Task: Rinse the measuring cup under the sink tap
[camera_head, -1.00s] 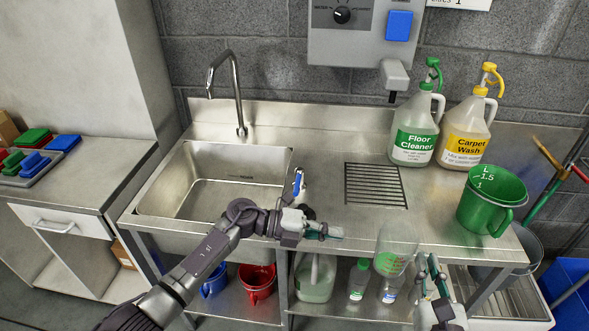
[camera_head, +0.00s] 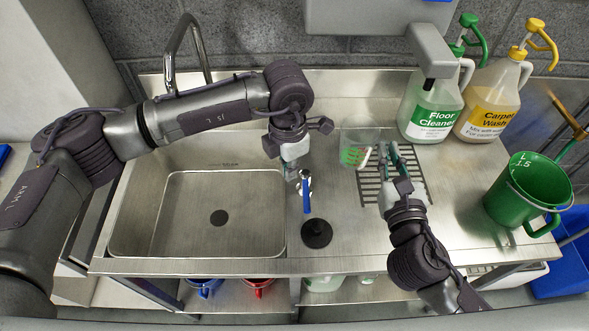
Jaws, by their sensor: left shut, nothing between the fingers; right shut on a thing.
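The measuring cup (camera_head: 352,143), clear with green marks, is held upright over the counter at the left edge of the drain grate. My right gripper (camera_head: 381,157) is shut on its right side. My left gripper (camera_head: 293,174) is shut and empty, pointing down just above a blue lever (camera_head: 306,194) on a stand with a round black base (camera_head: 316,233). I cannot tell whether it touches the lever. The curved metal tap (camera_head: 180,52) rises behind the sink basin (camera_head: 190,225), partly hidden by my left arm. The basin is empty, with a dark drain.
A large green graduated jug (camera_head: 530,192) stands at the counter's right end. Floor cleaner (camera_head: 430,105) and carpet wash (camera_head: 490,100) bottles stand at the back right. A grey wall dispenser (camera_head: 431,50) overhangs the counter. The counter front between basin and grate is mostly clear.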

